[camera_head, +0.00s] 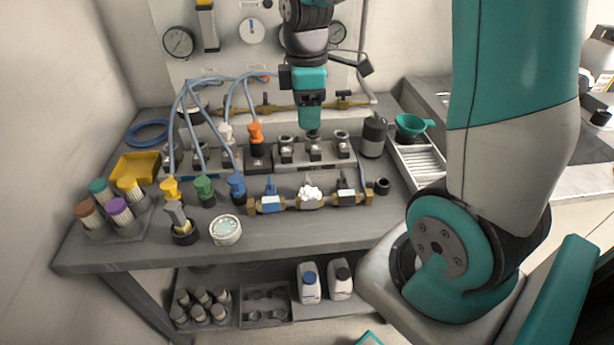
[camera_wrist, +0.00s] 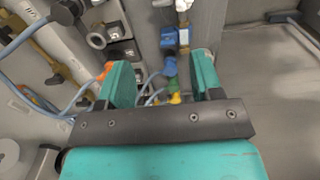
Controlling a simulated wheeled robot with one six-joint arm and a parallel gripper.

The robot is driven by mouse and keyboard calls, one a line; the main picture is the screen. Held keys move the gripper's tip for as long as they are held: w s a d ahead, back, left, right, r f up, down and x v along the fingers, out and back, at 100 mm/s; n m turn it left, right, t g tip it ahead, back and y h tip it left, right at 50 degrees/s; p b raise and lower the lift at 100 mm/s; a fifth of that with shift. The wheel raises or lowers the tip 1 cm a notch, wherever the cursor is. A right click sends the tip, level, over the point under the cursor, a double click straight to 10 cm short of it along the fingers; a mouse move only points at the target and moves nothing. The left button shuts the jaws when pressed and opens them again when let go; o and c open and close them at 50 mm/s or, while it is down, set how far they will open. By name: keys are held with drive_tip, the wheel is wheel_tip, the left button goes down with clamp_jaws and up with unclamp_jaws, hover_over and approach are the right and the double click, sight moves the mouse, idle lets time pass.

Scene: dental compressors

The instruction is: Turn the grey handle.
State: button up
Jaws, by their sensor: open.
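A brass valve row (camera_head: 330,202) lies along the front of the bench in the head view. Its right valve has a dark grey handle (camera_head: 345,185), its middle one a white handle (camera_head: 310,193), its left one a blue handle (camera_head: 270,190). I cannot tell for certain that the dark one is the task's grey handle. The blue handle also shows in the wrist view (camera_wrist: 170,43); the dark one does not. My gripper (camera_head: 311,126) points down above the block of dark sockets, behind the valve row. In the wrist view its teal fingers (camera_wrist: 160,62) are apart with nothing between them.
Blue hoses (camera_head: 183,105) with coloured plugs arch to the left of my gripper. A dark cylinder (camera_head: 374,136) and a teal funnel (camera_head: 411,125) stand to the right. A panel with gauges (camera_head: 179,42) rises behind. The bench front below the valve row is clear.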

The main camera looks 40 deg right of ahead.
sight(307, 177)
wheel_tip(307, 177, down, 17)
drive_tip(key=shift+s+r+b, duration=0.1)
drive_tip(key=shift+r+b, duration=0.1)
drive_tip(key=shift+b, duration=0.25)
drive_tip(key=shift+c, duration=0.4)
drive_tip(key=c, duration=0.9)
drive_tip(key=shift+o, duration=0.2)
